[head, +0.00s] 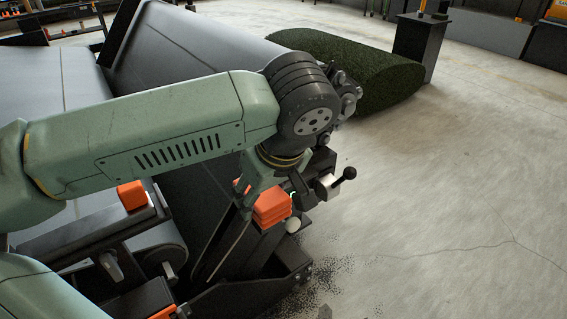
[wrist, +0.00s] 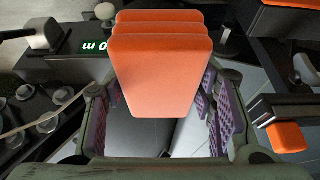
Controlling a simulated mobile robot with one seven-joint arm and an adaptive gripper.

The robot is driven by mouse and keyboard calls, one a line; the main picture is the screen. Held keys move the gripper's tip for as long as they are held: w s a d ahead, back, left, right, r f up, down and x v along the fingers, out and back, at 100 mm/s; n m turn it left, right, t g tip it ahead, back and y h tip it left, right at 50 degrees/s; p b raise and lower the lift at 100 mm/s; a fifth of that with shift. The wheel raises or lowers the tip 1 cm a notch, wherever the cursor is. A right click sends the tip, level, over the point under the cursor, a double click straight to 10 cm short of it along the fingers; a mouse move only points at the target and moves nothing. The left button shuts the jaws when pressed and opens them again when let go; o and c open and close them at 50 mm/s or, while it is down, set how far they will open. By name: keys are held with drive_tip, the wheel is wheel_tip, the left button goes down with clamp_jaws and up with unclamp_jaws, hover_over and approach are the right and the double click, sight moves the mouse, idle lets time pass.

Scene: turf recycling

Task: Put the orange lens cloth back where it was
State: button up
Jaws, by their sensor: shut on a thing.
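The orange lens cloth (head: 271,206) is a thick folded stack with several layers showing at one end. In the wrist view the cloth (wrist: 155,70) fills the upper middle, its near end between my purple finger pads. My gripper (wrist: 155,108) is shut on it, one pad at each side edge. In the head view my gripper (head: 262,194) points down at the edge of the dark machine, partly hidden by my wrist. Whether the cloth's underside touches the machine frame cannot be told.
A lever with a black knob (head: 335,184) stands close right of the cloth. An orange block (head: 132,195) sits on the machine frame to the left. Dark belts (head: 190,50) lie behind my arm. A green turf roll (head: 350,65) lies beyond; concrete floor at right is open.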

drive_tip(key=w+d, duration=0.1)
drive_tip(key=w, duration=0.4)
drive_tip(key=w+d+f, duration=0.1)
drive_tip(key=w, duration=0.4)
drive_tip(key=w+d+p, duration=0.1)
drive_tip(key=w, duration=0.4)
drive_tip(key=shift+d+f, duration=0.2)
drive_tip(key=shift+d, duration=0.2)
wheel_tip(320, 180, down, 4)
drive_tip(key=shift+r, duration=0.2)
drive_tip(key=shift+f+b, duration=0.4)
drive_tip(key=o, duration=1.1)
drive_tip(key=shift+r, duration=0.1)
